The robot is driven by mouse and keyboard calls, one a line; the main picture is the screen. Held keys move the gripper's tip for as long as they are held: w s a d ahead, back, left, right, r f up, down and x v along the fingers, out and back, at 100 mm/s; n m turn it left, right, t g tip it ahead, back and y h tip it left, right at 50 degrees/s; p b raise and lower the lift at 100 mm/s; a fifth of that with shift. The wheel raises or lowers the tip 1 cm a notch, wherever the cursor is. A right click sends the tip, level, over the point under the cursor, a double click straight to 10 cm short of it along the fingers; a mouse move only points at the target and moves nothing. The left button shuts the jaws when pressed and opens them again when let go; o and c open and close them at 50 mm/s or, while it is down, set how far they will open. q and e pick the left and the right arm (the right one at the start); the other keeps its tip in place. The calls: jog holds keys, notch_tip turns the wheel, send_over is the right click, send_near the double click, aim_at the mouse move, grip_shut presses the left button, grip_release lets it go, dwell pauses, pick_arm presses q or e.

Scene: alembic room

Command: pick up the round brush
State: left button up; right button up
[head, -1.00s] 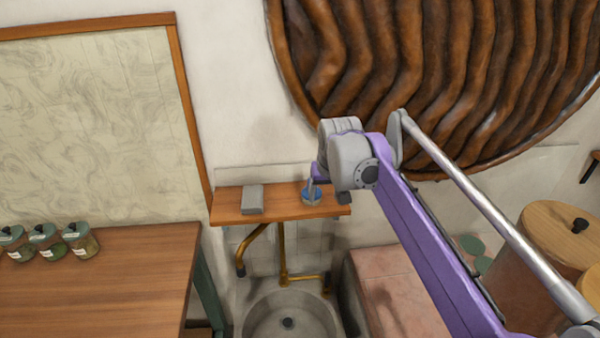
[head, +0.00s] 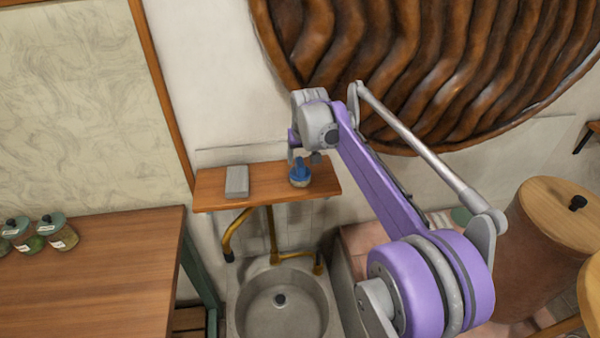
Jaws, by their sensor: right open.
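The round brush (head: 300,176), with a blue top and a pale lower edge, sits on the small wooden shelf (head: 214,203) above the sink, right of the shelf's middle. My right gripper (head: 303,158) is at the end of the purple and grey arm, just above and behind the brush in the picture. It is open; its fingers are small and partly hidden by the wrist. I cannot tell whether a finger touches the brush. My left gripper is not in view.
A grey block (head: 237,181) lies on the shelf left of the brush. Brass pipes (head: 272,235) and a stone sink (head: 283,310) are below. A wooden table (head: 90,275) with jars (head: 58,232) stands left. A lidded barrel (head: 550,235) stands right.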

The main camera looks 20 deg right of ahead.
aim_at(300, 162)
jog(key=x, duration=0.3)
jog(key=shift+w+a+f, duration=0.1)
jog(key=shift+w+f, duration=0.05)
jog(key=shift+f, duration=0.1)
grip_shut()
